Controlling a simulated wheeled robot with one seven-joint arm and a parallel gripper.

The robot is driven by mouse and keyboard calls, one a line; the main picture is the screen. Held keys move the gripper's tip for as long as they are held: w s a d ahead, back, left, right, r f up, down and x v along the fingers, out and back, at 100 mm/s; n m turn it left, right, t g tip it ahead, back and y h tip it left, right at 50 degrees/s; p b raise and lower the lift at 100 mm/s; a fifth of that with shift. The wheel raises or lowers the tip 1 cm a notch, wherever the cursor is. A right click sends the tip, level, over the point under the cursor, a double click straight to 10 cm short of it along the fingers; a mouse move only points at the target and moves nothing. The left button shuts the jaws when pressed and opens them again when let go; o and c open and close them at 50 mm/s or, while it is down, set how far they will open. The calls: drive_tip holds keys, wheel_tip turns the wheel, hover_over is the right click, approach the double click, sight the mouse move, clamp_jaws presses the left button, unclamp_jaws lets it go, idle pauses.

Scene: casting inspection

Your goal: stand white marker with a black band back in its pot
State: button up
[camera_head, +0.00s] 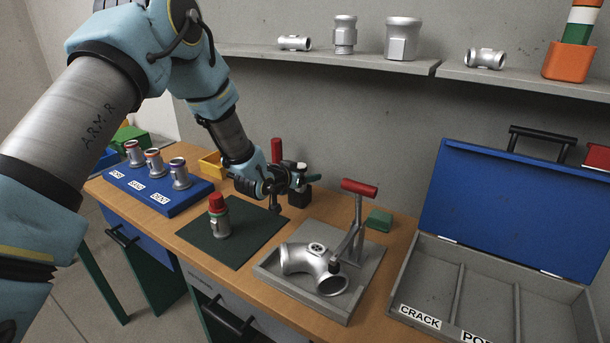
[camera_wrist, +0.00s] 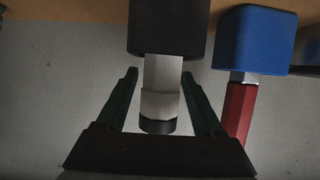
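The white marker with a black band (camera_wrist: 160,98) is upright between my gripper's fingers in the wrist view, where the scene appears upside down. Its lower end meets the rim of a black pot (camera_wrist: 168,25) and appears to be inside it; the depth cannot be told. My gripper (camera_wrist: 160,75) has its two dark fingers on either side of the marker. A narrow gap shows at the left finger, while the right finger is very close to the marker. In the head view my gripper (camera_head: 298,178) is above the black pot (camera_head: 299,197) and mostly hides the marker.
A blue pot (camera_wrist: 253,40) holding a red marker (camera_wrist: 237,110) stands close beside the black pot. A grey tray (camera_head: 345,312) with a pipe casting (camera_head: 312,262) and a red-handled clamp (camera_head: 359,188) is in front. A dark mat (camera_head: 250,238) bears a red-topped part (camera_head: 218,215).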

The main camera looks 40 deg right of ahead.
drive_tip(key=shift+a+r+p, duration=0.1)
drive_tip(key=shift+p, duration=0.35)
drive_tip(key=b+v, duration=0.4)
drive_tip(key=v, duration=0.6)
drive_tip(key=shift+a, duration=0.35)
drive_tip(key=shift+s, duration=0.1)
